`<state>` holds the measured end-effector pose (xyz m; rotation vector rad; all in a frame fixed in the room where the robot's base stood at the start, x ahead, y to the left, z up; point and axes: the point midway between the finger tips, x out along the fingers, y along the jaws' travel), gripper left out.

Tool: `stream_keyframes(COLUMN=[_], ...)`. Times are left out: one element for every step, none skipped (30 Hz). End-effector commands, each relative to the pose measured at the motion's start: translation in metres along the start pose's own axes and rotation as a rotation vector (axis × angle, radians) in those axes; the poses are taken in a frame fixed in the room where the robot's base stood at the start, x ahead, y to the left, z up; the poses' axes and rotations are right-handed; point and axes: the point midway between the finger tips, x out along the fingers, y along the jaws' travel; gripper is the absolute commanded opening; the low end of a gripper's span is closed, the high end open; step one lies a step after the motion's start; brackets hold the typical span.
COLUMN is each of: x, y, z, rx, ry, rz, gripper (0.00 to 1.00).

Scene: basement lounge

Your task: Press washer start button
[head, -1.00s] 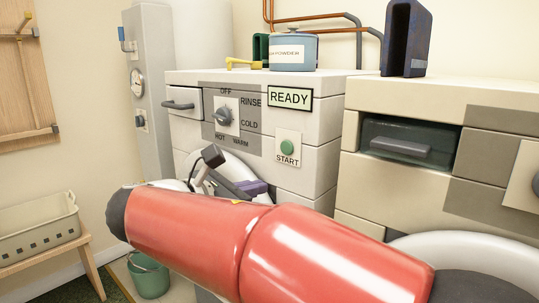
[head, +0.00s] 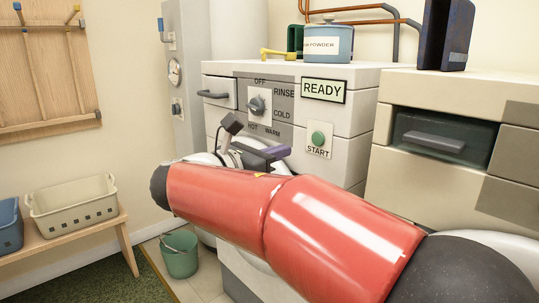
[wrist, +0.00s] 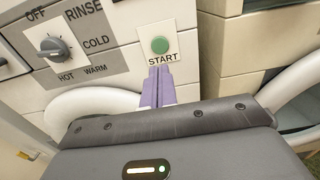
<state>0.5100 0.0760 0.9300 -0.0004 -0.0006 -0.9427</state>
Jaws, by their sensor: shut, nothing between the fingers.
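The washer (head: 347,121) is a white front-loading machine with a READY display (head: 323,90). Its round green start button (head: 318,138) sits on a pale plate marked START, below the display. The button also shows in the wrist view (wrist: 160,45). My gripper (head: 283,153) has purple fingers and is left of and slightly below the button in the head view. In the wrist view the fingers (wrist: 159,70) are shut and empty, pointing up at the START label just below the button. I cannot tell whether the fingertips touch the panel.
The washer's dial (head: 257,105) is left of the button. A blue powder tin (head: 328,45) and a yellow object (head: 277,54) are on top. A beige machine (head: 417,94) stands to the right. A green bucket (head: 180,255) and a bench with a basket (head: 75,208) are left.

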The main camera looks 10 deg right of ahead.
Motion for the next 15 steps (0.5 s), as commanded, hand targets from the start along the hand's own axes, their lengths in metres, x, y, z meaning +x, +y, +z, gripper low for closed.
stream_keyframes(x=[0.013,0.02,0.029,0.035,0.041,0.049,0.054,0.06,0.067,0.071,0.075,0.08,0.082,0.085,0.087], y=[-0.001,-0.001,-0.002,-0.001,-0.001,-0.001,-0.001,-0.001,-0.001,-0.001,-0.001,-0.001,-0.001,0.0,0.0], z=[0.0,0.0,0.0,0.0,0.0,0.0,0.0,0.0,0.0,0.0,0.0,0.0,0.0,0.0,0.0], rx=[0.0,0.0,0.0,0.0,0.0,0.0,0.0,-0.001,-0.001,-0.001,-0.001,-0.001,-0.001,0.0,0.0], ry=[0.0,0.0,0.0,0.001,0.001,0.001,0.001,0.0,0.0,0.0,0.0,0.001,0.001,0.001,0.001], rz=[-0.005,-0.005,-0.006,-0.005,-0.005,-0.004,-0.004,-0.004,-0.004,-0.004,-0.003,-0.003,-0.003,-0.002,-0.001], gripper=[0.0,0.0,0.0,0.0,0.0,0.0,0.0,0.0,0.0,0.0,0.0,0.0,0.0,0.0,0.0])
